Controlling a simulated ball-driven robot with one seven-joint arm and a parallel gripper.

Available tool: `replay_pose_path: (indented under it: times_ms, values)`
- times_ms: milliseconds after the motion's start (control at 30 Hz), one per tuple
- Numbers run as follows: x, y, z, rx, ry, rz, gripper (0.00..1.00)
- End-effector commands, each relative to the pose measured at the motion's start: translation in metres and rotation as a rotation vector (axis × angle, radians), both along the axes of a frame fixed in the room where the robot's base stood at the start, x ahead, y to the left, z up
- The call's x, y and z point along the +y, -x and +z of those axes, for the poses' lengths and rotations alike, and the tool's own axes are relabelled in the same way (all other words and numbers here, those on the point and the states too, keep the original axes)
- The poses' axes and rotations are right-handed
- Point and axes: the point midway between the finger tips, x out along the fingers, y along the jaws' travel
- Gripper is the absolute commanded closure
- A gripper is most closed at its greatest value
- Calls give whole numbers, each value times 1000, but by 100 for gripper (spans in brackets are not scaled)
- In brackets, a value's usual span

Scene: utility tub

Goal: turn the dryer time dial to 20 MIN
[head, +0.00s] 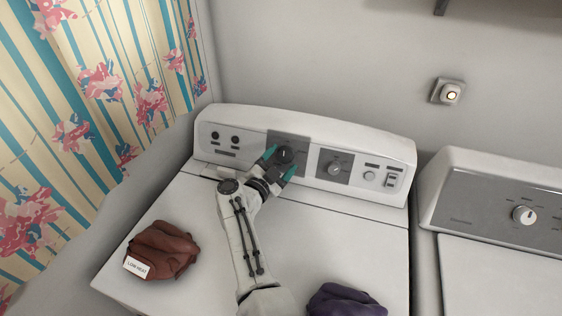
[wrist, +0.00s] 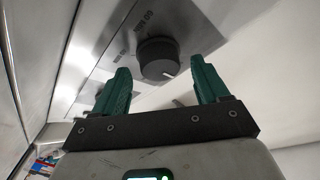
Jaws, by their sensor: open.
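The dryer (head: 350,225) has a raised control panel along its back. The dark round time dial (head: 284,155) sits on a dark grey plate left of the panel's middle. It also shows in the wrist view (wrist: 157,57), with a white pointer mark towards its lower right edge. Lettering on the plate includes "60 MIN"; a 20 MIN mark is not legible. My gripper (head: 279,163) is open in front of this dial. In the wrist view its green fingers (wrist: 160,75) stand apart, one on each side of the dial; contact cannot be told.
A second, grey dial (head: 334,168) is right of the time dial, and switches (head: 390,178) lie further right. A brown cloth bundle (head: 160,250) labelled "LOW HEAT" and a purple cloth (head: 345,300) lie on the dryer top. Another machine (head: 495,260) stands at right.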

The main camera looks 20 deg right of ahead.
Motion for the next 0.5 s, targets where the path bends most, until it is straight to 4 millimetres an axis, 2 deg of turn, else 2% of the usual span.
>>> replay_pose_path:
  times_ms: [367, 500]
  values:
    - [-4, -4, 1, 0, 0, 1, 26]
    - [-4, -4, 1, 0, 0, 1, 38]
